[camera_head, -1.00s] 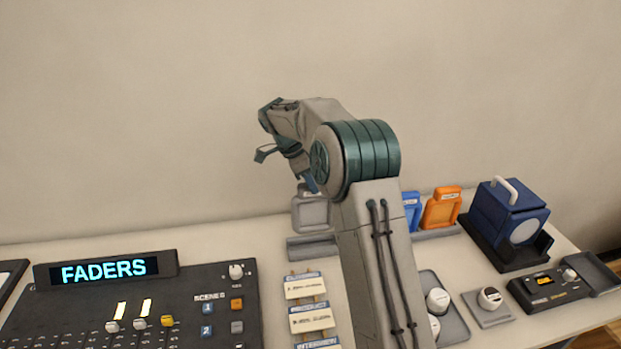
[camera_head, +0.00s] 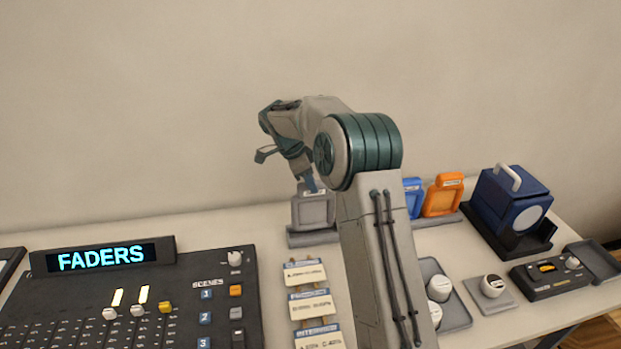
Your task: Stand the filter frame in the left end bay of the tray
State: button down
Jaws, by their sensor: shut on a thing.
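A grey filter frame (camera_head: 313,212) hangs upright under my gripper (camera_head: 311,187), which is shut on its top edge. The frame's lower edge is at the left end of the long grey tray (camera_head: 312,239), in or just above the left end bay. I cannot tell whether it touches the bay floor. A blue frame (camera_head: 412,198) and an orange frame (camera_head: 443,196) stand in the tray's right part. My arm hides the tray's middle.
A fader console (camera_head: 130,300) fills the front left. Label cards (camera_head: 308,304) lie front centre. A shallow tray with white knobs (camera_head: 440,288), a blue lamp (camera_head: 512,208) and a small black device (camera_head: 548,279) stand to the right. The wall is close behind.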

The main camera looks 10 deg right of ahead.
jog(key=shift+f+b, duration=0.9)
jog(key=shift+f, duration=0.45)
jog(key=c, duration=1)
grip_release()
jog(key=b+v, duration=0.1)
jog(key=v, duration=1.3)
jog(key=shift+f, duration=0.1)
